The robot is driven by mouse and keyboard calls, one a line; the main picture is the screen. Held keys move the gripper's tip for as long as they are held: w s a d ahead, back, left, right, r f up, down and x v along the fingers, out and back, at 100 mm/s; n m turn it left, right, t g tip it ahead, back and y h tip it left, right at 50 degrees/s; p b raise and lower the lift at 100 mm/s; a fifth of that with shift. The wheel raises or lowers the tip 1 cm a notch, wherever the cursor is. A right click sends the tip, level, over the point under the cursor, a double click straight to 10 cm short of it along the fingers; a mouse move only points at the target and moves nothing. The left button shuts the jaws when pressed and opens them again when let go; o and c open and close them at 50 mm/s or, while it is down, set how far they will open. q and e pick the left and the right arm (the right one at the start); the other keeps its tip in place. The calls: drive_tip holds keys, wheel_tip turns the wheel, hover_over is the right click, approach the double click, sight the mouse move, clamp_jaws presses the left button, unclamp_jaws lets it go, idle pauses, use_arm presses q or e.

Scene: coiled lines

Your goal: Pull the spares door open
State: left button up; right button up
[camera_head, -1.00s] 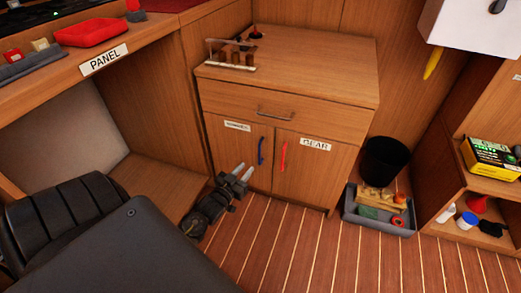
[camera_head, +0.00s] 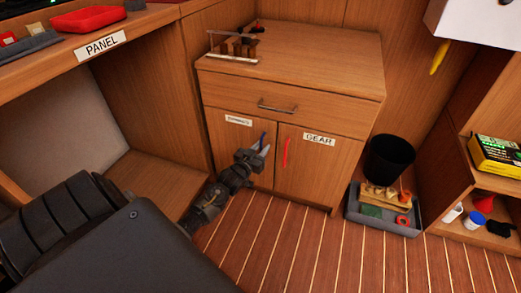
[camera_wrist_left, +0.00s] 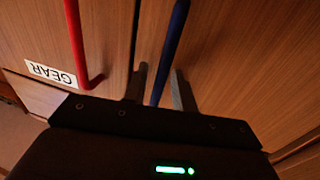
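The spares door (camera_head: 226,146) is the left door of the wooden cabinet and looks shut. Its small white label (camera_head: 239,120) is hard to read. Its blue bar handle (camera_head: 263,137) is partly hidden behind my left gripper (camera_head: 264,151) in the head view. In the left wrist view the blue handle (camera_wrist_left: 171,42) runs between the two fingers of the left gripper (camera_wrist_left: 159,84), which are apart with a gap on each side of the bar. My right gripper is in neither view.
The gear door (camera_head: 310,172) with a red handle (camera_head: 287,155) is right beside it. A drawer (camera_head: 285,108) is above. A black bin (camera_head: 389,158) and a grey tray (camera_head: 384,222) stand on the floor at right. The floor before the cabinet is clear.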

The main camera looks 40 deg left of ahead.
use_arm(q)
clamp_jaws()
